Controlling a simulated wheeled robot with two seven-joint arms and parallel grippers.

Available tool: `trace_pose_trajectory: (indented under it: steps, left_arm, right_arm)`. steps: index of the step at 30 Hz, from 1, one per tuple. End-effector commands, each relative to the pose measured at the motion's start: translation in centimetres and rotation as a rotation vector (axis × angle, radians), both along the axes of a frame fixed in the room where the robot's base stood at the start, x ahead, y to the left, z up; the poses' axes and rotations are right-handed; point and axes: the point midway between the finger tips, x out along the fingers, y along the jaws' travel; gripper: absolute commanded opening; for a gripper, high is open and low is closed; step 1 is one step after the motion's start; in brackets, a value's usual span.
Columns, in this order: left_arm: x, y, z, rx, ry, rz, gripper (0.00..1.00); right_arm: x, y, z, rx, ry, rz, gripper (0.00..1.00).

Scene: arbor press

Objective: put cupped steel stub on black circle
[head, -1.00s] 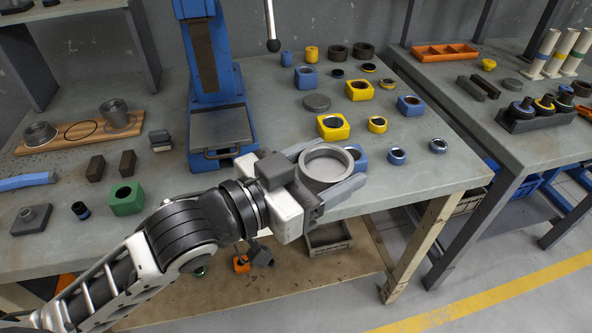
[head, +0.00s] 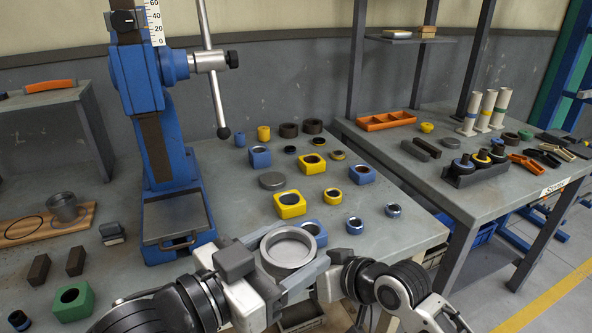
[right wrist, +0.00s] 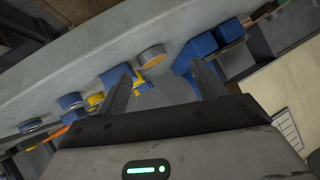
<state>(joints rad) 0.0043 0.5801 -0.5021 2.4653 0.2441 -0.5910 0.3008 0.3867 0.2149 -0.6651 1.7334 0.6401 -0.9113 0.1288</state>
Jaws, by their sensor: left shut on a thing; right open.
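My left gripper (head: 290,262) is shut on the cupped steel stub (head: 287,248), a wide grey cup with its open mouth facing up. It is held at the table's front edge, in front of the blue press. The black circle (head: 20,228) is an outline on the wooden board (head: 48,237) at the far left, partly cut off by the picture edge. Another steel stub (head: 64,207) stands on the board to the right of the circle. My right arm comes in beside the left gripper. My right gripper (right wrist: 163,82) is open in the right wrist view.
Dark blocks (head: 75,262) and a green block (head: 73,301) lie in front of the board. Yellow (head: 290,204) and blue (head: 362,174) blocks and rings lie behind and right of the gripper.

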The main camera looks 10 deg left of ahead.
Motion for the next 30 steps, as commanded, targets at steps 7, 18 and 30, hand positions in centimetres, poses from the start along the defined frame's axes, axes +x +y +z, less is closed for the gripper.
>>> trace_pose_trajectory:
  steps: [7,18,30]
  left_arm:
    - [0.0,0.0,0.2,-0.003,-0.005,-0.001,0.33]
    - [0.0,0.0,0.2,-0.003,-0.005,0.0,0.33]
    - [0.0,0.0,0.2,-0.003,-0.005,0.0,0.33]
  right_arm:
    - [2.3,2.2,7.5,-0.14,0.014,0.173,0.69]
    - [0.1,2.6,18.9,-0.47,0.082,0.388,0.69]
    - [-9.5,1.8,27.0,-0.86,0.176,0.681,0.69]
